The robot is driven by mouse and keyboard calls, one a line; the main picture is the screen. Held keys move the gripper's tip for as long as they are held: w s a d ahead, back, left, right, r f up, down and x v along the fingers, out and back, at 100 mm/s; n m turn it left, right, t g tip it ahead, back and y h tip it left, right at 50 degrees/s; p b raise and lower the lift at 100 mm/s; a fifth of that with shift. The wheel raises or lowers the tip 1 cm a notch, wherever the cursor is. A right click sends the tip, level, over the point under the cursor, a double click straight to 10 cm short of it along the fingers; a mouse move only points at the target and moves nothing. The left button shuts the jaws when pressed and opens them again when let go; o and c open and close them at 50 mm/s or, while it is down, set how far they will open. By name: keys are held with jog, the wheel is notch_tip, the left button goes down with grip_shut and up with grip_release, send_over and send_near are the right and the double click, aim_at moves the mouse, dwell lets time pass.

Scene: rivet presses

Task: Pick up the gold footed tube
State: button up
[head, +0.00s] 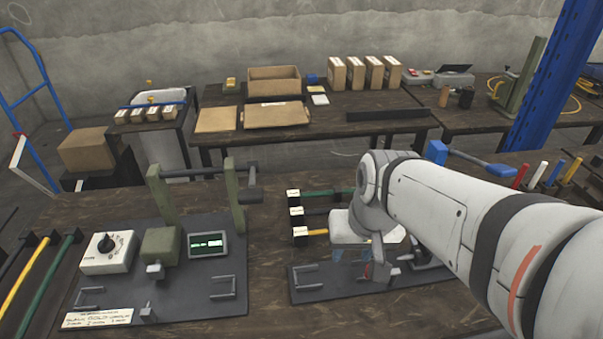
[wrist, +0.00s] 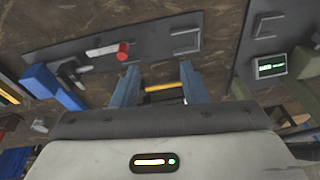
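A gold tube (head: 318,232) lies in the middle of the near bench, with a dark block and white label at its left end. The rest of it is largely hidden behind my gripper in the head view. My gripper (head: 356,254) is low over the bench, just right of that label block. In the wrist view, the two blue fingers of my gripper (wrist: 160,84) stand apart. A short gold piece (wrist: 165,87) shows across the gap between them. Whether the fingers touch it cannot be told.
A green tube (head: 325,192) and a dark tube (head: 330,211) lie behind the gold one. A dark plate (head: 325,284) with a handle is in front. Left stands a press with a green frame (head: 160,195) and a display (head: 208,245). A red-capped pin (wrist: 122,51) shows in the wrist view.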

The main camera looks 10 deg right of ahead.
jog(key=w+f+m+t+y+b, duration=0.1)
jog(key=w+f+m+b, duration=0.1)
jog(key=w+f+m, duration=0.3)
jog(key=w+f+m+t+y+b, duration=0.1)
jog(key=w+f+m+b, duration=0.2)
jog(key=w+f+m, duration=0.2)
jog(key=w+d+f+m+t+y+b, duration=0.1)
jog(key=w+f+m+y+b, duration=0.1)
jog(key=w+f+m, duration=0.3)
jog(key=shift+w+f+m+b, duration=0.15)
jog(key=shift+w+f+b, duration=0.2)
jog(key=shift+w, duration=0.45)
jog(key=shift+w+f+m+b, duration=0.1)
jog(key=shift+w+f, duration=0.3)
jog(key=shift+w, duration=0.35)
jog(key=shift+w+f+m+b, duration=0.15)
jog(key=shift+w+f+b, duration=0.2)
jog(key=shift+w, duration=0.45)
jog(key=shift+c, duration=0.2)
grip_shut()
